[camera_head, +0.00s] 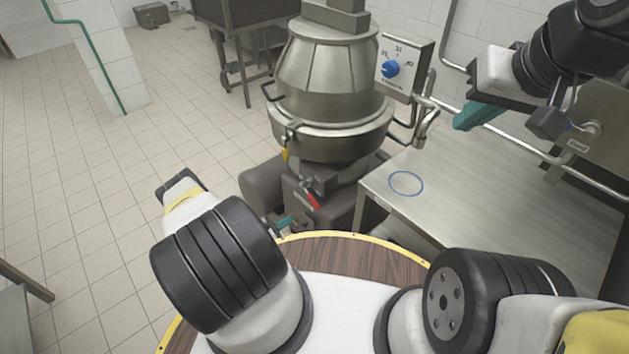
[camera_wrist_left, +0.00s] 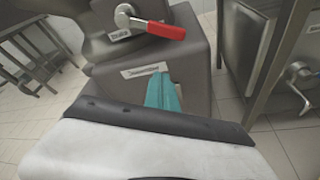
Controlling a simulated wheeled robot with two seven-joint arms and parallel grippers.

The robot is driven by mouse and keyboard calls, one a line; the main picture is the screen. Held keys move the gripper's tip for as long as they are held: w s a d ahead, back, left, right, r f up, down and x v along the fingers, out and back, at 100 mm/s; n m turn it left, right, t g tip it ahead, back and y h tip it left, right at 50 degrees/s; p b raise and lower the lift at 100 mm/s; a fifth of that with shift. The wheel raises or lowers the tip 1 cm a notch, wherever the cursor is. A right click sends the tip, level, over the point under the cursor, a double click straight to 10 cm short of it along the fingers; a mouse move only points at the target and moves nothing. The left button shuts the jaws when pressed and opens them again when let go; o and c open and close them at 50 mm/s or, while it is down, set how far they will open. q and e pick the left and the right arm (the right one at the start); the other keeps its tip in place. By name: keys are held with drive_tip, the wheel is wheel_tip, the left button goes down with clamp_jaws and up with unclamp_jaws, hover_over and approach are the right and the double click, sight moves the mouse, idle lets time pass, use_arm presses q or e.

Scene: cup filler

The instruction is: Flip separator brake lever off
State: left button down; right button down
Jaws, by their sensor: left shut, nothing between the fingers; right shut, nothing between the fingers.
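The separator (camera_head: 335,70) is a domed metal machine on a dark grey base in the head view. Its brake lever (camera_head: 312,200) has a red handle low on the front of the base. My right gripper (camera_head: 476,116) is shut and empty above the steel table.
A steel table (camera_head: 470,190) with a blue ring mark (camera_head: 406,183) stands right of the separator. A control box with a blue knob (camera_head: 391,69) is behind it. Tiled floor (camera_head: 80,210) is open on the left.

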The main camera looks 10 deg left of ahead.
sight(310, 196)
use_arm(q)
drive_tip(key=w+d, duration=0.6)
drive_tip(key=w, duration=0.1)
drive_tip(key=shift+r, duration=0.3)
idle(0.5)
drive_tip(key=shift+r, duration=0.1)
idle(0.3)
